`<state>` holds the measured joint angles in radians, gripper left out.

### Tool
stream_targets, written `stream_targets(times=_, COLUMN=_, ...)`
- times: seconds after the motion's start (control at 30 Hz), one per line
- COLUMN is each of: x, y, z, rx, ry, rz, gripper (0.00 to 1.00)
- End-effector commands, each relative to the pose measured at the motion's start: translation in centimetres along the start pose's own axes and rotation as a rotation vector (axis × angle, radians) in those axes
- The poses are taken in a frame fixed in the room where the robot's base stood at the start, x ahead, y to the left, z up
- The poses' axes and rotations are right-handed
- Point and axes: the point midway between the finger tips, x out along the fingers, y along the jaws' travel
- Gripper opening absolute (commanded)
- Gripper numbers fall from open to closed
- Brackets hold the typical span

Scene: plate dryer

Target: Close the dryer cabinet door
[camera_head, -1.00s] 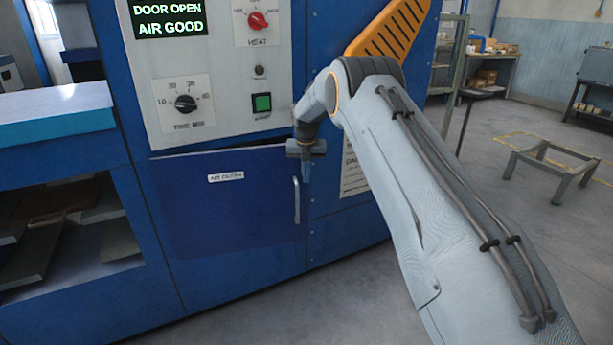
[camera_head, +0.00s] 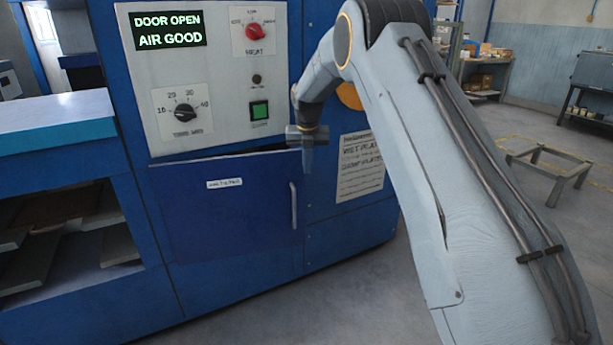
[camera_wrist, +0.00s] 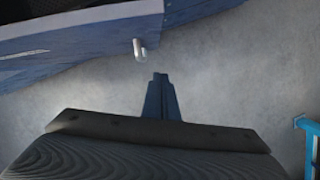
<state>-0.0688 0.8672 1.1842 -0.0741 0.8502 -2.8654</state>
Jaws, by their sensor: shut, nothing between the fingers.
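The blue dryer cabinet door (camera_head: 232,212) stands slightly ajar below the control panel, with a dark gap along its top edge. It has a small white label and a pale vertical handle (camera_head: 293,206) near its right edge. The display (camera_head: 167,29) reads DOOR OPEN, AIR GOOD. My gripper (camera_head: 307,172) is shut and empty, pointing down just right of the handle's upper end in the head view. In the wrist view my gripper's fingers (camera_wrist: 159,80) are together over grey floor. The handle (camera_wrist: 139,50) shows just beyond and left of the fingertips, apart from them.
The control panel (camera_head: 215,75) with knobs and a green button is above the door. A blue shelf unit (camera_head: 55,130) stands at left. A low metal frame (camera_head: 548,165) is on the floor at right; floor between is clear.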

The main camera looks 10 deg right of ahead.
Motion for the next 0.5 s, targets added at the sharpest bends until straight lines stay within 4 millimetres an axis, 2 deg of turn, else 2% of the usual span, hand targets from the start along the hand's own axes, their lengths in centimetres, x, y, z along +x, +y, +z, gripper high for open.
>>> stream_targets(times=0.07, x=0.6, y=0.0, z=0.0, rx=0.018, ry=-0.015, rz=0.005, gripper=0.00)
stream_targets(times=0.13, x=2.0, y=0.1, z=0.1, rx=0.055, ry=-0.049, rz=0.018, gripper=0.00)
stream_targets(times=0.3, x=7.5, y=0.6, z=0.5, rx=0.221, ry=-0.201, rz=0.092, gripper=0.00)
stream_targets(times=0.5, x=12.0, y=0.9, z=0.4, rx=0.431, ry=-0.379, rz=0.225, gripper=0.00)
